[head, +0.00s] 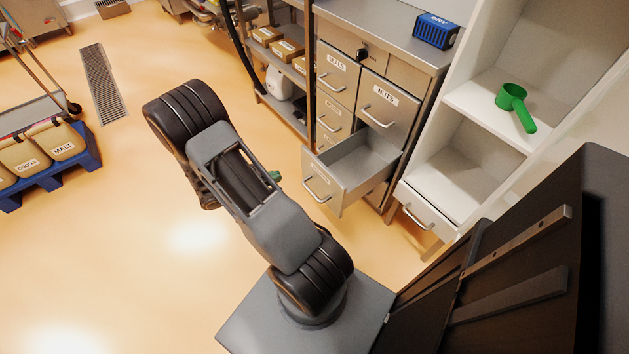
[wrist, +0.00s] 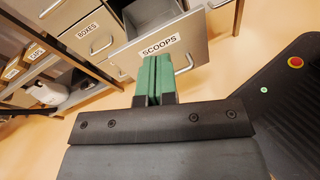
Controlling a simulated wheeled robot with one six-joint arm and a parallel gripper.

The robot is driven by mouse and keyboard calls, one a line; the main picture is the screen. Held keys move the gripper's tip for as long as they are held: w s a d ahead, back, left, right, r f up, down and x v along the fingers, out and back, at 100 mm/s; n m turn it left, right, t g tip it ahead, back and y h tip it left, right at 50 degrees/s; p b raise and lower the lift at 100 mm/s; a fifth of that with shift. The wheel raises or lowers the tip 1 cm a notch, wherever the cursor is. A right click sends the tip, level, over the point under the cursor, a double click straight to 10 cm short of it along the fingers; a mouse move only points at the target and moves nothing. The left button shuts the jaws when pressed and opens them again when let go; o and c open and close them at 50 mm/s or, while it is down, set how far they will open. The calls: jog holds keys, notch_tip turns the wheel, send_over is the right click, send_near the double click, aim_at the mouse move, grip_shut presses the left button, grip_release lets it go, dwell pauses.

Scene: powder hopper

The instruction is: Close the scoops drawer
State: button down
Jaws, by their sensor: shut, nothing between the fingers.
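The scoops drawer (head: 335,182) is pulled out of the grey metal cabinet in the head view, with its inside showing empty. Its front faces left and down, with a bar handle. In the wrist view the drawer front (wrist: 133,53) carries the SCOOPS label, and its handle is just right of my fingers. My gripper (wrist: 157,72) is shut and empty, its green fingertips pointing at the drawer front below the label. I cannot tell whether they touch it. In the head view my arm hides most of the gripper; a green fingertip (head: 275,176) shows left of the drawer.
A NUTS drawer (head: 388,108) and other drawers in the cabinet are shut. A green scoop (head: 515,105) lies on the white shelf unit at right. A blue DRY box (head: 436,31) stands on the cabinet top. The floor left of the drawer is clear.

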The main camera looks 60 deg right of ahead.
notch_tip(320, 180, down, 9)
jog(key=d+n+t+h+b, duration=0.2)
jog(key=n+h+b, duration=0.1)
jog(key=n, duration=0.1)
jog(key=b, duration=0.2)
send_near(320, 166)
jog(key=shift+n+h, duration=0.3)
jog(key=x, duration=0.7)
jog(key=shift+s+d+f, duration=0.15)
jog(key=shift+d+f, duration=0.05)
jog(key=shift+d, duration=0.05)
